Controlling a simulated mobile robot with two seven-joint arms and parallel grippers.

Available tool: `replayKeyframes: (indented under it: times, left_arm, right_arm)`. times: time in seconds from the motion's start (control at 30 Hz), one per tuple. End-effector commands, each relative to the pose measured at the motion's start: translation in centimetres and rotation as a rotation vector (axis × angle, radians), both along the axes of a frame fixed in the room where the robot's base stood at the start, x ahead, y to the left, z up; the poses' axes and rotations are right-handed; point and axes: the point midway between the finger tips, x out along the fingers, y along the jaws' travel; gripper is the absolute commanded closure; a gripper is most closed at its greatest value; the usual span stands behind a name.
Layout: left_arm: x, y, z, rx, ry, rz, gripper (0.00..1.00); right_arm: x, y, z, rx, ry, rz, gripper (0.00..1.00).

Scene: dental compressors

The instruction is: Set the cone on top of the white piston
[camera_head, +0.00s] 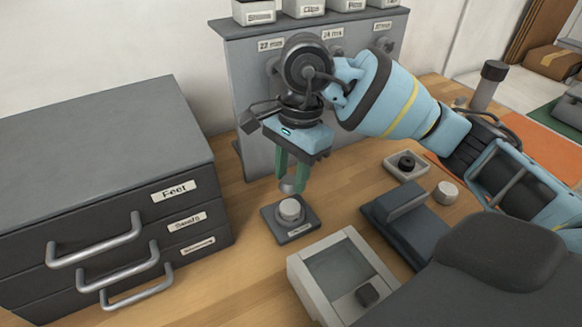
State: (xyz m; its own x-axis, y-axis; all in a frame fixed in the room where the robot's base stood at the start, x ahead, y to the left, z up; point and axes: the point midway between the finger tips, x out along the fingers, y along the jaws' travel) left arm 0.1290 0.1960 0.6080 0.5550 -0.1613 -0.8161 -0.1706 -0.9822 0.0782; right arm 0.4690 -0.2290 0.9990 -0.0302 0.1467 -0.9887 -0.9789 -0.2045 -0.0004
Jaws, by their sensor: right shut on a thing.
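My right gripper (291,178) points down with its green fingers shut on the cone (288,187), a small grey metallic piece, partly hidden between the fingers. The cone is just above the white piston (290,208), a short pale cylinder standing upright on a dark square base (292,232) with a label at its front. I cannot tell whether the cone touches the piston's top. My left gripper is not in view.
A grey drawer cabinet (95,150) labelled "Feet" stands at left. A grey panel with labelled bins (255,12) stands behind. A small tray (407,167), a loose pale cylinder (446,192) and a white-framed box (335,260) lie to the right.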

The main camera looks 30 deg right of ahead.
Motion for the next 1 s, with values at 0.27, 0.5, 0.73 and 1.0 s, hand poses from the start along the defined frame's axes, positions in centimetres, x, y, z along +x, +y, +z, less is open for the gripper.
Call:
replayKeyframes:
  times: [0.27,0.5,0.73,1.0]
  left_arm:
    - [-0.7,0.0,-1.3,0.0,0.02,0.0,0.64]
    - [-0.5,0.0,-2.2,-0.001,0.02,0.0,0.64]
    - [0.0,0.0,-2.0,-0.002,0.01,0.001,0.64]
    - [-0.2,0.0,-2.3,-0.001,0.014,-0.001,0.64]
  right_arm:
    - [0.0,0.0,-2.2,0.001,0.002,-0.001,0.92]
    - [0.0,0.0,-4.3,0.0,0.002,-0.002,0.92]
    - [0.0,0.0,-4.3,0.0,-0.001,-0.002,0.92]
    - [0.0,0.0,-4.6,0.0,-0.001,-0.001,0.92]
